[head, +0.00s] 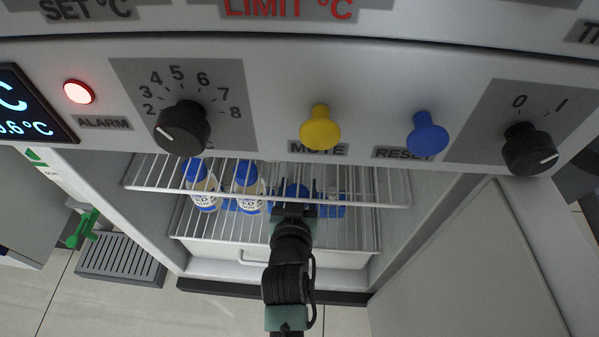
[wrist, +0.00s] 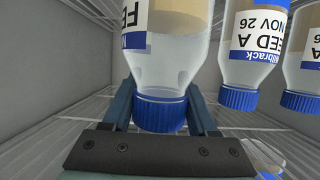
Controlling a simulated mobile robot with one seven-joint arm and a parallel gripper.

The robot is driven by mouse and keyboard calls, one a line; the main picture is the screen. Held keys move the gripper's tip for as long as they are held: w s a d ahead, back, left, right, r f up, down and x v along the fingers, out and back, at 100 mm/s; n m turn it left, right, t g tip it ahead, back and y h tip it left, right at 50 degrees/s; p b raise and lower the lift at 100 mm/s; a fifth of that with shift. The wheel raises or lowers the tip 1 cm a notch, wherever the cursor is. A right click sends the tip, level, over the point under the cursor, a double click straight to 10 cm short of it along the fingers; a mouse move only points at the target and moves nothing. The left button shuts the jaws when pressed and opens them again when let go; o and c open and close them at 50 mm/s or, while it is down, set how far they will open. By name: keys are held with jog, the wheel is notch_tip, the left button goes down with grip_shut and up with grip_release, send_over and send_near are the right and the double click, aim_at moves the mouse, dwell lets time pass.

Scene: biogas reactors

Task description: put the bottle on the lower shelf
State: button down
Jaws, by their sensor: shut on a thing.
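My gripper (head: 295,208) reaches into the open cabinet in the head view. In the wrist view my gripper (wrist: 160,92) is shut on a clear bottle (wrist: 166,62) with a blue cap, a white and blue label and tan contents. The fingers close on it from both sides, near the cap. In the head view mostly its blue cap (head: 297,190) shows; the arm hides the rest. The cabinet has an upper wire shelf (head: 150,182) and a lower wire shelf (head: 225,243). I cannot tell whether the held bottle touches a shelf.
Two similar bottles, one (head: 202,184) farther left and one (head: 248,186) nearer, stand left of my gripper. A blue item (head: 331,208) is to its right. The control panel (head: 370,95) overhangs the opening, and the open door (head: 470,270) stands at right.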

jog(key=w+b, duration=0.3)
jog(key=w, duration=0.2)
jog(key=shift+w+b, duration=0.15)
jog(key=shift+b, duration=0.2)
jog(key=shift+f, duration=0.1)
jog(key=shift+c, duration=0.9)
grip_release()
jog(key=shift+f, duration=0.1)
